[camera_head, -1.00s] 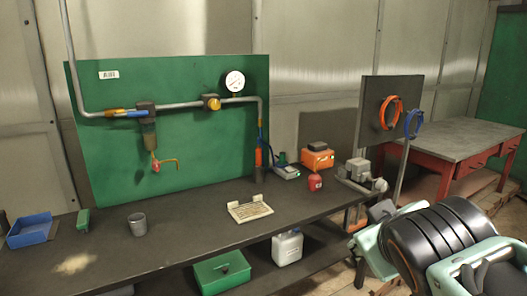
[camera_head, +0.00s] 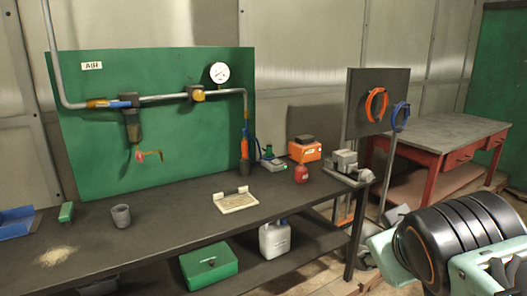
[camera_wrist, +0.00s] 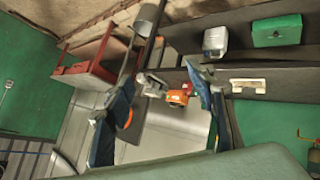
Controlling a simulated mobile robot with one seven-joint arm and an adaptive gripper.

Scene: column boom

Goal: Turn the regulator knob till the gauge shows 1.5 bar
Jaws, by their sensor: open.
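The regulator with its yellow knob (camera_head: 197,94) sits on the grey pipe across the green wall panel (camera_head: 90,165) in the head view. The round white gauge (camera_head: 220,73) stands just above the pipe to the right of the knob; its reading is too small to tell. My gripper (camera_wrist: 160,105) shows in the wrist view with two dark blue fingers spread apart and nothing between them. It is away from the knob; the knob is not visible in the wrist view. My arm is at the lower right of the head view.
A dark bench (camera_head: 165,222) runs below the panel, carrying a grey cup (camera_head: 121,216), a clipboard-like tray (camera_head: 237,202), an orange box (camera_head: 305,150) and a red can (camera_head: 301,174). A dark board (camera_head: 362,105) with orange and blue rings stands at right, before a red table (camera_head: 435,132).

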